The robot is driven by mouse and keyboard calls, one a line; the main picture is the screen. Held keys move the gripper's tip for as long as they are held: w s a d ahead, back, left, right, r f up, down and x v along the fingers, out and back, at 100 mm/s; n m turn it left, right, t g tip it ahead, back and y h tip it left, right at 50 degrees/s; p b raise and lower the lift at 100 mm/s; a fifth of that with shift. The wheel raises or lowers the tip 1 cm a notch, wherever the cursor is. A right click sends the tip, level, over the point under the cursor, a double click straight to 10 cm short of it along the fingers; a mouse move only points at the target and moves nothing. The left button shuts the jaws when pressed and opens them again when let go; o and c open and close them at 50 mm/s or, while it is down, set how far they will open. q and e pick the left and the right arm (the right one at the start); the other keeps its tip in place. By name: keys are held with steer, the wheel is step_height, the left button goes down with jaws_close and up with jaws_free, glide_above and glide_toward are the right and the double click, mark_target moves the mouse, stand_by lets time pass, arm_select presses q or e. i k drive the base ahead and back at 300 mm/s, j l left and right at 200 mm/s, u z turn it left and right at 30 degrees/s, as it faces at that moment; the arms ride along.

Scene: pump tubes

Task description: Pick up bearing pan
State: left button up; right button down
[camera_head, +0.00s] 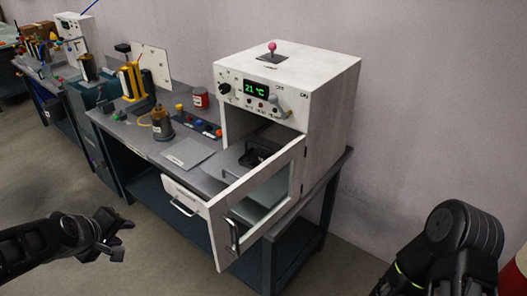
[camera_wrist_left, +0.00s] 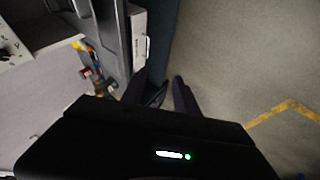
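A dark, low object (camera_head: 258,152), which looks like the bearing pan, sits inside the white oven (camera_head: 332,98) on a grey surface. It is small and partly shaded, so its contents are hard to tell. The oven door (camera_head: 262,196) hangs open toward the front. My left gripper (camera_head: 123,238) is open and empty, left of the bench and well away from the oven. Its fingers stand apart in the left wrist view (camera_wrist_left: 158,92), over the floor and bench edge. My right arm shows at the lower right, but its gripper fingers do not show.
A white drawer (camera_head: 186,200) juts from the bench below the oven's left side. The bench top (camera_head: 215,165) holds a brass-coloured pot (camera_head: 162,124), a red can (camera_head: 200,98) and a yellow device (camera_head: 133,82). The floor (camera_head: 150,262) in front is clear.

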mark_target(254, 153)
steer(key=i+l, duration=1.45)
